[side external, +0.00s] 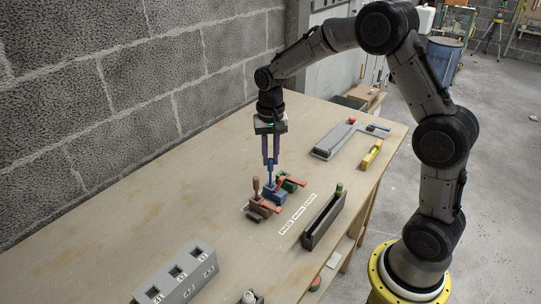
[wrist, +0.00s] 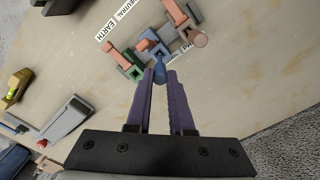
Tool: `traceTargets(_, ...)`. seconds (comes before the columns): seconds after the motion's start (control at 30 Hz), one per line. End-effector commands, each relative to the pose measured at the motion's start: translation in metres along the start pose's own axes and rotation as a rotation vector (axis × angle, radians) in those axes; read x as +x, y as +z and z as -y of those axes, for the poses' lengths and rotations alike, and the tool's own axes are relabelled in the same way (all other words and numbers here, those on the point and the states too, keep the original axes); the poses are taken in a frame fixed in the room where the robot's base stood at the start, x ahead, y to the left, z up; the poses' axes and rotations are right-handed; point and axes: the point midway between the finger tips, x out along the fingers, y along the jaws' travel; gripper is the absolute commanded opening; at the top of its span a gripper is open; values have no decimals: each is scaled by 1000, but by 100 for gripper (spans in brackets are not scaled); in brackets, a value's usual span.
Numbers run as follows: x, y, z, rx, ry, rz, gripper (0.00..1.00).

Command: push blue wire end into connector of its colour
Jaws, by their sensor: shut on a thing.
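My gripper (side external: 270,161) points straight down and is shut on the blue wire end (side external: 269,177). The blue wire end is upright, directly above the blue connector (side external: 274,197), and its lower tip meets the connector's top in the side view. I cannot tell how deep it sits. In the wrist view the blue wire end (wrist: 160,72) shows between the fingertips (wrist: 160,82), with the blue connector (wrist: 150,46) just beyond it, partly hidden. Each connector has an orange-red lever.
A green connector (side external: 289,182) and a brown connector (side external: 258,210) flank the blue one closely. A brown wire end (side external: 256,185) stands upright at the brown connector. Printed labels (side external: 297,214) lie in front. A dark trough (side external: 323,220) and a grey socket block (side external: 176,274) stand nearby.

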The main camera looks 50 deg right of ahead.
Motion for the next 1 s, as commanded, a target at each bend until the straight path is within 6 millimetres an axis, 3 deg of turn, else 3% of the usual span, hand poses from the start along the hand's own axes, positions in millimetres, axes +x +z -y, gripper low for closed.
traceTargets(1.0,17,0,0,0,0,1,0)
